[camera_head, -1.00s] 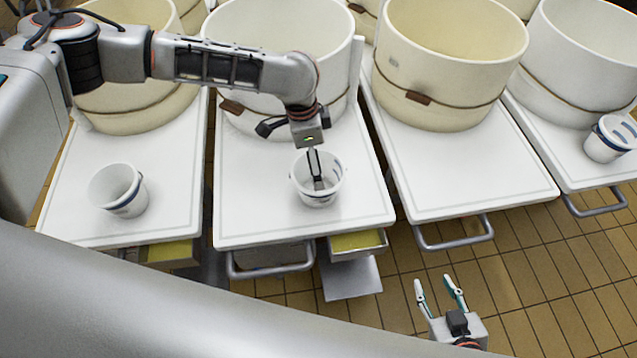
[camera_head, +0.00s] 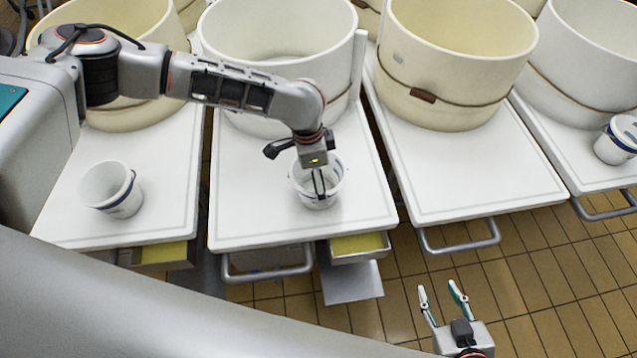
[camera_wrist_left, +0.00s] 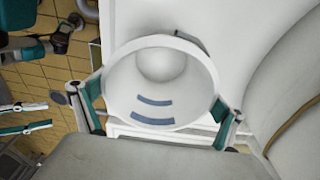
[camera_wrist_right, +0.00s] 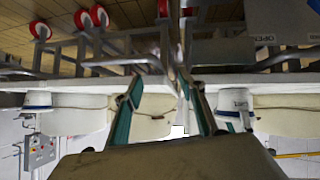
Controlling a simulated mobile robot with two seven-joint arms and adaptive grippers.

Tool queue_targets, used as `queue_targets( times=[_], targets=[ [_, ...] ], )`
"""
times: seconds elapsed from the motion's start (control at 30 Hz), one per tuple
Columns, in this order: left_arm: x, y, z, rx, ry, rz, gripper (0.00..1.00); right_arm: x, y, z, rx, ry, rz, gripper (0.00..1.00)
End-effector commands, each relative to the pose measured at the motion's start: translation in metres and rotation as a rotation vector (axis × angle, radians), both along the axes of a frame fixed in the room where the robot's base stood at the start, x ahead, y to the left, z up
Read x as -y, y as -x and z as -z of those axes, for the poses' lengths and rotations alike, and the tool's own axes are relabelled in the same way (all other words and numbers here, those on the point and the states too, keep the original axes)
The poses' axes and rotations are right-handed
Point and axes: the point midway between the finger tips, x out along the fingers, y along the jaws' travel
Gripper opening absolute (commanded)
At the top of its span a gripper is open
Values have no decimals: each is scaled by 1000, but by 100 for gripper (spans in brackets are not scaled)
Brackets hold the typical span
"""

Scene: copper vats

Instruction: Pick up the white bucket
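The white bucket (camera_head: 331,190) with a blue band stands upright near the front of the middle-left white platform. My left gripper (camera_head: 318,182) points down over it. In the left wrist view, the bucket (camera_wrist_left: 160,60) lies open-mouthed between the spread fingers (camera_wrist_left: 158,112), one beside each side of the rim. They are very close to the wall; whether they touch it I cannot tell. In the head view the near finger shows in front of the bucket and the other is hidden. My right gripper (camera_head: 441,296) is open and empty above the tiled floor.
Large cream vats (camera_head: 450,70) stand behind. Yellow-lined drawers (camera_head: 360,244) and handles (camera_head: 460,243) stick out at the front. The platform right of centre has clear space in front.

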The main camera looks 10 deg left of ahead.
Motion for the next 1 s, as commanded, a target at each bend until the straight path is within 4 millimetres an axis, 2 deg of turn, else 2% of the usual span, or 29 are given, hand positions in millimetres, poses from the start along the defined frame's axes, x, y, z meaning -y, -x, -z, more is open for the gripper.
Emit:
queue_targets(
  times=[0.03,0.1,0.4,0.53,0.67,0.77,1.0],
  targets=[
    [0,0,0,0,0,0,79,0,0,0,0,1,-1,40],
    [0,0,0,0,0,0,61,0,0,1,-1,1,-1,40],
    [0,0,0,-1,-1,0,60,-1,2,4,-7,0,-1,40],
    [0,0,-9,2,0,0,60,-1,1,1,-5,-1,0,40],
    [0,-2,-34,7,1,0,60,-1,2,-3,-5,-3,5,40],
    [0,-2,-61,10,1,1,60,-1,4,-6,-11,-7,11,40],
    [0,-2,-127,9,1,0,60,-4,-1,-25,7,-30,16,40]
  ],
)
